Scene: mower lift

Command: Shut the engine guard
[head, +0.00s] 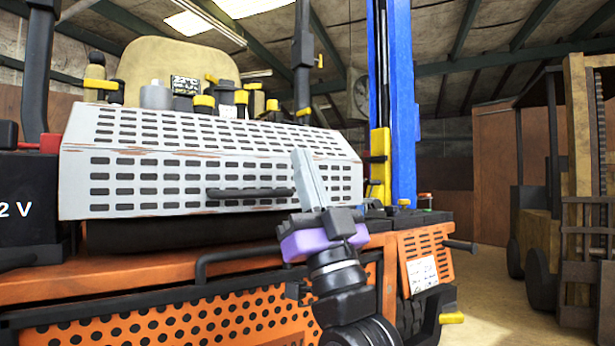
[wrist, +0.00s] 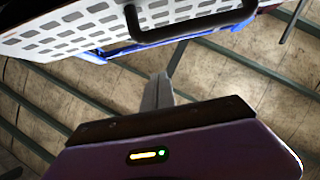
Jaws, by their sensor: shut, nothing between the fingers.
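The engine guard (head: 205,165) is a pale grey slotted cover with worn edges, at the centre left of the head view. A dark band shows beneath its lower edge, above the orange body. A black bar handle (head: 250,193) is fixed to its front face. My gripper (head: 302,155) points upward in front of the guard's right part, right of the handle. Its fingers are together and empty. In the wrist view the guard (wrist: 75,28) and its handle (wrist: 190,30) are at the top, beyond my fingertips (wrist: 158,78). I see no clear contact with either.
The orange machine body (head: 140,275) has a black rail (head: 240,257) below the guard. A blue post (head: 403,110) with a yellow block (head: 380,165) stands right of the guard. A black battery box (head: 30,205) is at left. A forklift (head: 565,190) stands at far right; floor between is clear.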

